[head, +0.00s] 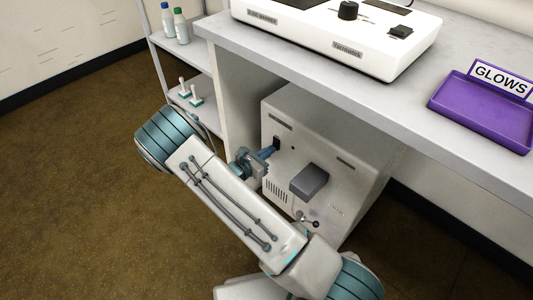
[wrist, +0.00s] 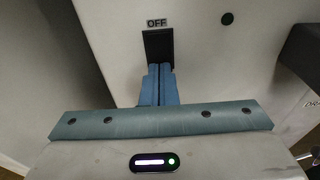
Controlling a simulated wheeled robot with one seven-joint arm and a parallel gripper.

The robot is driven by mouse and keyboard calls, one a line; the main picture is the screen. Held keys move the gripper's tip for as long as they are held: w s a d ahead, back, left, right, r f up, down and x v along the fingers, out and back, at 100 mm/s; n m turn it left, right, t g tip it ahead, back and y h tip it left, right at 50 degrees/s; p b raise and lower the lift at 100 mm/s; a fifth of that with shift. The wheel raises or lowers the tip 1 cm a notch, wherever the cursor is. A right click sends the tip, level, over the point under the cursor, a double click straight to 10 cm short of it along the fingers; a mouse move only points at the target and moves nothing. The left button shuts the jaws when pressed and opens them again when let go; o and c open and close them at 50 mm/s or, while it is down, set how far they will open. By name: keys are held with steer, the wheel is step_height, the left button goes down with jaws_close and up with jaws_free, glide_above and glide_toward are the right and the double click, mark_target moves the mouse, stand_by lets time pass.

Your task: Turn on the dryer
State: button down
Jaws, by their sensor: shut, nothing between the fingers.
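The dryer (head: 330,160) is a white box under the bench, with its front panel facing my arm. Its black switch (head: 276,142) is at the upper left of that panel. In the wrist view the switch (wrist: 158,42) sits below an "OFF" label. My gripper (head: 269,152) is at the switch, with its blue fingers closed together and empty. In the wrist view the fingertips (wrist: 159,67) overlap the lower part of the switch and hide it. I cannot tell whether they touch it or which way it is set.
A grey block (head: 309,181) juts from the dryer's panel, with small knobs (head: 309,219) below. The bench top (head: 300,72) overhangs the dryer, carrying a white instrument (head: 375,45) and a purple glove tray (head: 485,110). A shelf (head: 186,52) with bottles stands left. Floor at left is clear.

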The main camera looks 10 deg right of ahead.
steer(key=shift+w+d+f, duration=0.1)
steer(key=shift+d, duration=0.05)
steer(key=s+a+f+p, duration=0.1)
steer(key=s+a+p, duration=0.1)
steer(key=s+a, duration=0.5)
steer(key=shift+s+a+f+p, duration=0.35)
steer(key=shift+s+a+f, duration=0.05)
steer(key=shift+a, duration=1.9)
